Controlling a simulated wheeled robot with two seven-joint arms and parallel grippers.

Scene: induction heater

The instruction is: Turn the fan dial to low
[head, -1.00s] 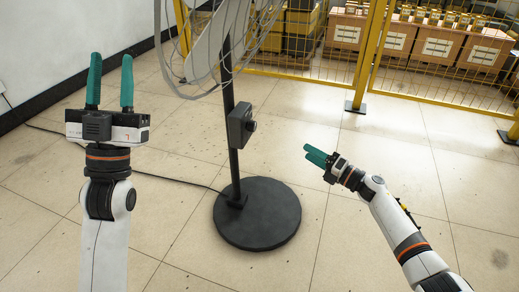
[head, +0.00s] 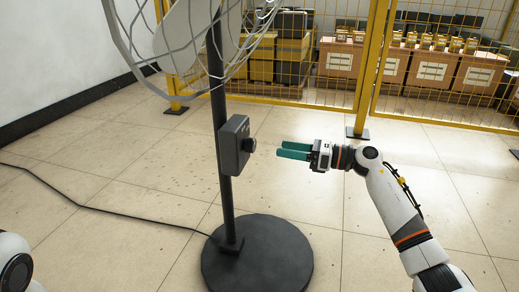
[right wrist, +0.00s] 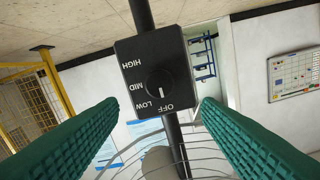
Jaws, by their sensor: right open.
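The fan dial (head: 249,144) is a dark round knob on the right face of the grey control box (head: 230,150), fixed to the fan's pole. In the right wrist view, the dial (right wrist: 159,83) faces me, with HIGH, MID, LOW and OFF printed upside down around it. Its white mark points down in the picture, near LOW and OFF; I cannot tell exactly which. My right gripper (head: 279,150) is open and empty, with its green fingers pointing at the dial from the right, a short gap away. In the wrist view its fingers (right wrist: 158,103) lie either side of the box.
The fan's wire cage (head: 180,45) is above the box, and its round black base (head: 257,262) stands on the tiled floor. A cable runs left along the floor. A yellow mesh fence (head: 300,60) with boxes behind it is at the back. The floor to the right is open.

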